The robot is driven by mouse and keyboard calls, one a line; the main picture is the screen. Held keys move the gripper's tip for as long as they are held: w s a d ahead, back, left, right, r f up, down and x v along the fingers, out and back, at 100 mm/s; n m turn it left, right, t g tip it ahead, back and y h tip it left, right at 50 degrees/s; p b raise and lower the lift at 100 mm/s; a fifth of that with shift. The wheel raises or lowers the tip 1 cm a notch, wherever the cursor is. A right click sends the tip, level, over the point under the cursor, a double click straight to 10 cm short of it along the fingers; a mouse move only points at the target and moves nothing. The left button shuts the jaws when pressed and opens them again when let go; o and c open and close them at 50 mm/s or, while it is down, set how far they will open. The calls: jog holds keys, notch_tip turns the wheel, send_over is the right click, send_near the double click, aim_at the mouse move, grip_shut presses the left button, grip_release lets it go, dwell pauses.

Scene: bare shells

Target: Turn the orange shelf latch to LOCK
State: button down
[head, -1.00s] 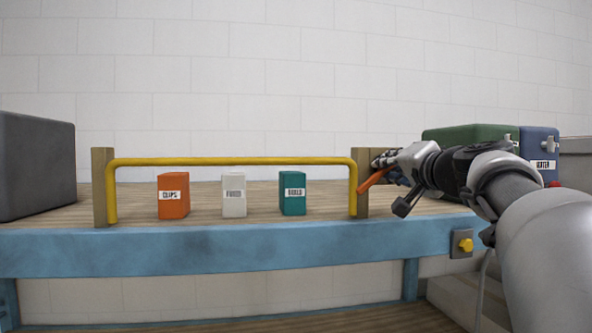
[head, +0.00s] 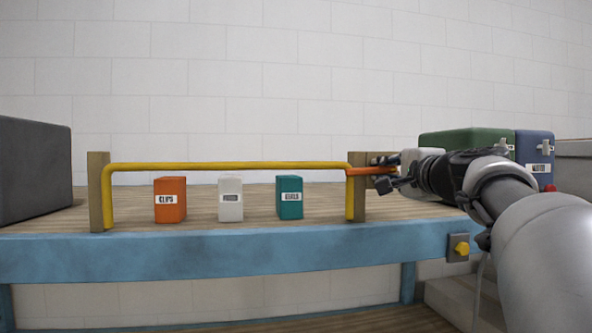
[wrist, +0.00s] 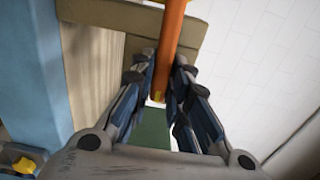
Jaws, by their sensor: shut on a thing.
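The orange latch (head: 362,170) is a bar at the right wooden post (head: 360,201). It lies about level in the head view, in line with the top of the yellow rail (head: 230,166). My gripper (head: 386,170) is at the right end of the latch. In the wrist view the latch (wrist: 172,38) runs down between the two fingers of my gripper (wrist: 161,90), which are shut on its end. A yellow bit shows at that end. No LOCK marking is legible in either view.
Behind the rail stand an orange box (head: 170,201), a white box (head: 230,199) and a teal box (head: 289,198). Green (head: 465,141) and blue (head: 536,160) cases stand right of the post, behind my arm. A dark grey box (head: 35,175) is at left.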

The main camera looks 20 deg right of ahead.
dwell(0.4)
jog(key=c, duration=1.6)
grip_release()
jog(key=shift+a, duration=0.1)
jog(key=v, duration=0.7)
jog(key=shift+s, duration=0.25)
